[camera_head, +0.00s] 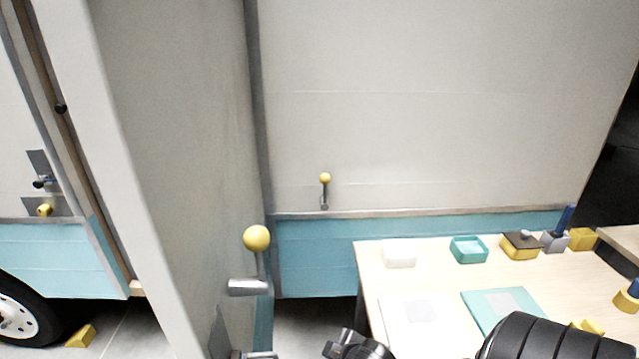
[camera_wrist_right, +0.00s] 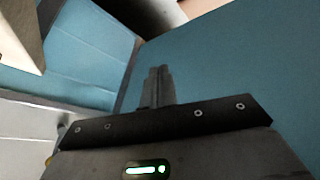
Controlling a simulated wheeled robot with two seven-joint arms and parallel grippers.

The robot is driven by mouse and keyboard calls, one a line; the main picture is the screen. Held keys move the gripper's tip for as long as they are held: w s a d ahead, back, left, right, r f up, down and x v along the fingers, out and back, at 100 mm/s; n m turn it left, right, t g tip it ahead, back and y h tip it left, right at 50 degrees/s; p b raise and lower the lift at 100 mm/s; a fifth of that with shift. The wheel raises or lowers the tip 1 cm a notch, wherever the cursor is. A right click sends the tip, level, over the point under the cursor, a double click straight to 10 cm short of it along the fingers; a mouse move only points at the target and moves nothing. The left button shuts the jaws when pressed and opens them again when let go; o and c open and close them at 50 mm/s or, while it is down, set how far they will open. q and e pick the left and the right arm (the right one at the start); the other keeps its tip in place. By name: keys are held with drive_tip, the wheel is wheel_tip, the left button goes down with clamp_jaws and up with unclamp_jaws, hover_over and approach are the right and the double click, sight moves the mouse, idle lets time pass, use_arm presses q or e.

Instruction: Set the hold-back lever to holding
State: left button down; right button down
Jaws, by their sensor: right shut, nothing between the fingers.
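A lever with a yellow ball knob (camera_head: 325,178) stands upright on the cream wall, just above the grey trim strip. I cannot tell from the frames which one is the hold-back lever. My right gripper (camera_wrist_right: 158,85) is shut and empty, in front of a teal surface in the wrist view. In the head view part of my right wrist shows at the bottom centre, below and right of the near knob. My left gripper is not in view.
A light wooden table (camera_head: 375,290) stands at right with a white block (camera_head: 399,254), a teal tray (camera_head: 468,249) and other small items. A wheel (camera_head: 15,315) and a yellow chock (camera_head: 81,336) are at lower left. Floor shows between door and table.

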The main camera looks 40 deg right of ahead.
sight(324, 190)
drive_tip(key=w+d+r+n+t+h, duration=0.1)
drive_tip(key=w+d+r+n+t, duration=0.1)
drive_tip(key=w+d+r, duration=0.3)
drive_tip(key=w+d+r+n+t, duration=0.2)
drive_tip(key=w+d+r+t, duration=0.15)
drive_tip(key=w, duration=0.35)
drive_tip(key=w+d+r+n+t, duration=0.2)
drive_tip(key=w+d+r, duration=0.2)
drive_tip(key=r, duration=0.5)
drive_tip(key=w+d+r+n+t, duration=0.3)
drive_tip(key=w+r, duration=0.1)
drive_tip(key=r, duration=0.4)
drive_tip(key=shift+w+d+r, duration=0.35)
drive_tip(key=shift+w, duration=0.05)
drive_tip(key=shift+w, duration=0.1)
drive_tip(key=w+d+r+p, duration=0.1)
drive_tip(key=w+p, duration=0.3)
drive_tip(key=w, duration=0.6)
drive_tip(key=d, duration=0.1)
drive_tip(key=s+d+p, duration=0.1)
drive_tip(key=s+d+f, duration=0.1)
drive_tip(key=shift+d, duration=0.4)
drive_tip(key=shift+s+d+h, duration=0.1)
drive_tip(key=shift+h, duration=0.2)
